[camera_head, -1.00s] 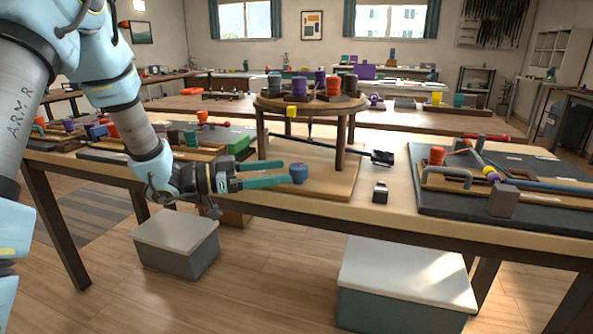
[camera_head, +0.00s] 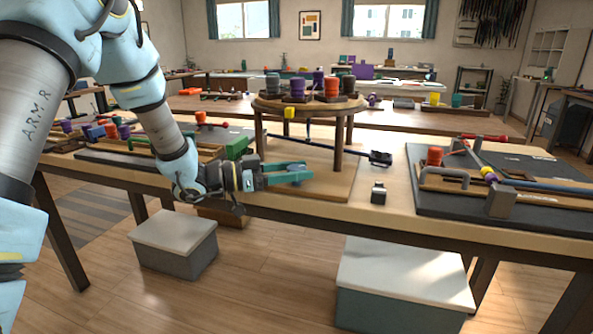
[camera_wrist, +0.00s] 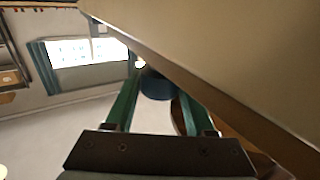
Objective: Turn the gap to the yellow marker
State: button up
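The round braiding stand (camera_head: 262,101) stands on wooden legs on the bench, with several coloured bobbins on top. The yellow marker (camera_head: 290,113) is at the front of the disc's rim. My gripper (camera_head: 308,171) is low in front of the stand, its two green fingers pointing right and apart. A blue round piece (camera_head: 297,168) is between the fingers, partly hidden by them. In the wrist view the blue piece (camera_wrist: 157,84) sits between the fingertips; I cannot tell whether both touch it. The gap in the disc is not clear from here.
A dark rod (camera_head: 325,147) under the disc runs to a black piece (camera_head: 380,158) at the right. A small metal block (camera_head: 378,193) stands on the bench. A dark board (camera_head: 440,210) with a red bobbin (camera_head: 434,157) lies right. Bare bench top lies between block and board.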

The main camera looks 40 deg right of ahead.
grip_shut()
